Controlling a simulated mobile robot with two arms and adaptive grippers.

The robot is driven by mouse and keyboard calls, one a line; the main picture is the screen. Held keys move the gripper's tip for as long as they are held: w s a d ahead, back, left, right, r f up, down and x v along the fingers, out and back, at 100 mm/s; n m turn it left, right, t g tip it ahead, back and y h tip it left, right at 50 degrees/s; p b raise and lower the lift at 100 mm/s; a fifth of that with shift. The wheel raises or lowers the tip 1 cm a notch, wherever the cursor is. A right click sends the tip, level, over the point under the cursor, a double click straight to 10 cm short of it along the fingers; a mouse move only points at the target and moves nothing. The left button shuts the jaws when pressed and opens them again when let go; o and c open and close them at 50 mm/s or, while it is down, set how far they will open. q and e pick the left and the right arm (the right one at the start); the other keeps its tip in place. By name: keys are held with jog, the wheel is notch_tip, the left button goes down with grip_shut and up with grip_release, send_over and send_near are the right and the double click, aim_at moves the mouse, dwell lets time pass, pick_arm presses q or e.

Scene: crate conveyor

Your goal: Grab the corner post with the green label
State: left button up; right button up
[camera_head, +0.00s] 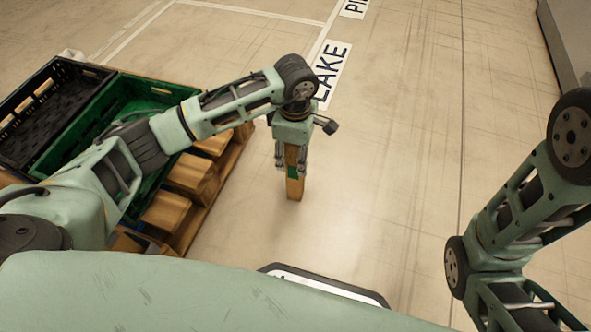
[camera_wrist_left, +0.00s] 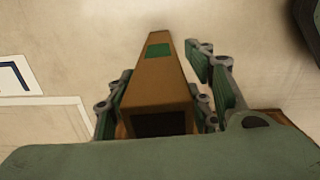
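The corner post (camera_head: 295,188) is a brown, hollow, upright piece with a green label (camera_head: 292,172) on its side. It also shows in the left wrist view (camera_wrist_left: 160,85), with its open end towards the camera and the green label (camera_wrist_left: 158,50) farther along it. My left gripper (camera_head: 290,160) points down over the post's upper part, its fingers on either side. In the left wrist view my left gripper (camera_wrist_left: 165,95) is open, with a visible gap between the post and the right fingers. My right arm shows at the right, but its gripper is out of view.
A wooden pallet (camera_head: 192,177) at the left carries a black crate (camera_head: 22,92) and a green crate (camera_head: 128,88). A floor sign reading "LAKE" (camera_head: 333,60) lies behind the post. The floor right of the post is clear.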

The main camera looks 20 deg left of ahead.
pick_arm(q)
grip_shut()
jog(key=shift+r, duration=0.15)
dwell(0.4)
